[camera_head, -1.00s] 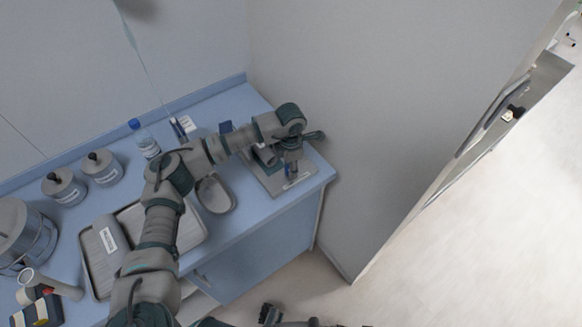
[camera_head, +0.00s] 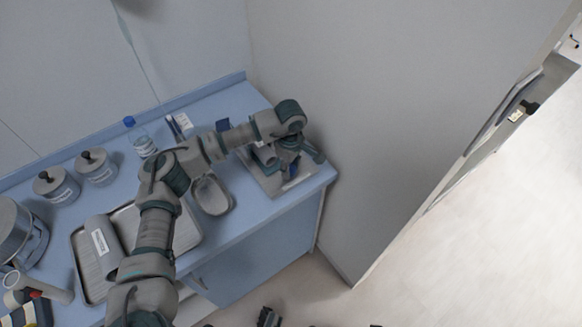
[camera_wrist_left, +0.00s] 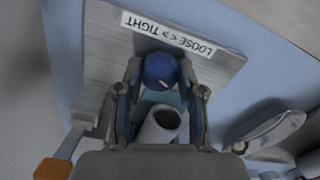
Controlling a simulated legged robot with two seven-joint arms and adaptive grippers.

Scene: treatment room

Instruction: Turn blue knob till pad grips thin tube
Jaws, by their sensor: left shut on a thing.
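The clamp device is a grey metal plate (camera_head: 270,184) near the counter's right front corner. It carries a white label reading LOOSE and TIGHT (camera_wrist_left: 167,33) in the left wrist view. The blue knob (camera_wrist_left: 160,70) sits between the fingertips of my left gripper (camera_wrist_left: 158,88), which is shut on it. In the head view my left gripper (camera_head: 291,163) mostly covers the knob. A pale hollow cylinder (camera_wrist_left: 160,124) shows between the fingers, nearer the wrist camera. I cannot make out the pad or the thin tube. Dark parts at the head view's bottom edge may be my right gripper (camera_head: 268,317).
A grey oval dish (camera_head: 212,194) stands left of the plate, with a ribbed tray (camera_head: 92,280) farther left. Two lidded jars (camera_head: 97,167) and a clear bottle (camera_head: 140,138) stand behind. A grey wall (camera_head: 400,110) rises close on the right.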

